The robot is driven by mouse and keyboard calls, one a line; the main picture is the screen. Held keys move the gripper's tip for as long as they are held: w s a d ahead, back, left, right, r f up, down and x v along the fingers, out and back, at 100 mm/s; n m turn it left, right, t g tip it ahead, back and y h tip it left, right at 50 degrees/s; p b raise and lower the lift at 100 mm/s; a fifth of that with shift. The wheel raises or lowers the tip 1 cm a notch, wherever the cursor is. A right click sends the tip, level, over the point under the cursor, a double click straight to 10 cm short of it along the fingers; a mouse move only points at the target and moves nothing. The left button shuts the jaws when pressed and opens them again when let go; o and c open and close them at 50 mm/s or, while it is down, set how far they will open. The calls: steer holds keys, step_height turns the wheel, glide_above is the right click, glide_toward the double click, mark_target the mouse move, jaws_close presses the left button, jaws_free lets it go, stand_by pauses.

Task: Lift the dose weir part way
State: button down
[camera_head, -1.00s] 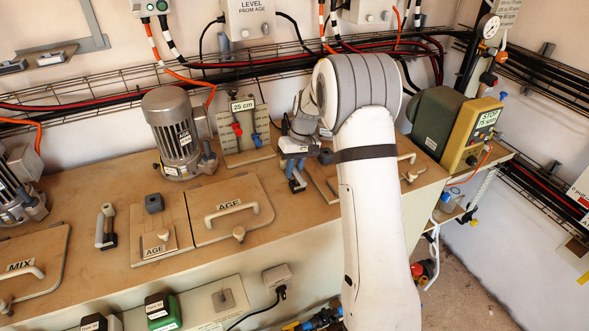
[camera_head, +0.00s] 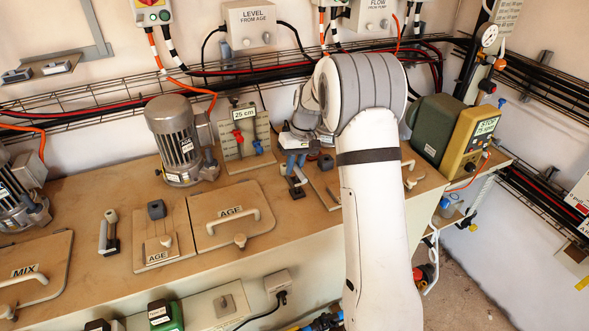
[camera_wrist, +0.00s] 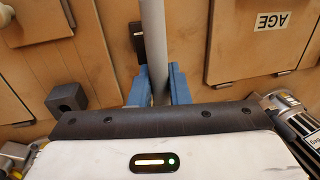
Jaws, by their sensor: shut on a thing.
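The dose weir appears as a grey rod (camera_wrist: 153,45) with a black bracket (camera_wrist: 138,40) beside it in the wrist view. No label on it is readable. My gripper (camera_wrist: 157,88) has its blue fingers on both sides of the rod, shut on it. In the head view my gripper (camera_head: 294,163) is over the bench, right of the AGE hatch, with the black bracket (camera_head: 296,191) below it. Part of the rod shows under the fingers; its upper end is hidden by my wrist.
A grey motor (camera_head: 180,140) and the 25 cm gauge board (camera_head: 244,138) stand behind and left. The AGE hatch (camera_head: 215,230) has a raised handle. A dark block (camera_head: 326,162) sits close to my gripper. A green and yellow pump unit (camera_head: 453,133) is at right.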

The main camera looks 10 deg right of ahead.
steer(key=c, duration=1.4)
jaws_free()
steer(key=shift+c, duration=0.2)
step_height(320, 180, up, 8)
steer(key=d, duration=0.1)
steer(key=shift+w+d+f, duration=0.15)
steer(key=shift+d+f, duration=0.05)
steer(key=shift+d, duration=0.05)
steer(key=s+a+r+m+t+h, duration=0.1)
steer(key=s+r, duration=0.2)
steer(key=s, duration=0.5)
steer(key=s+r, duration=0.4)
steer(key=s, duration=0.4)
steer(key=s+f+m+t+h, duration=0.1)
steer(key=s+f+t, duration=0.1)
steer(key=s, duration=1.6)
steer(key=shift+f, duration=0.6)
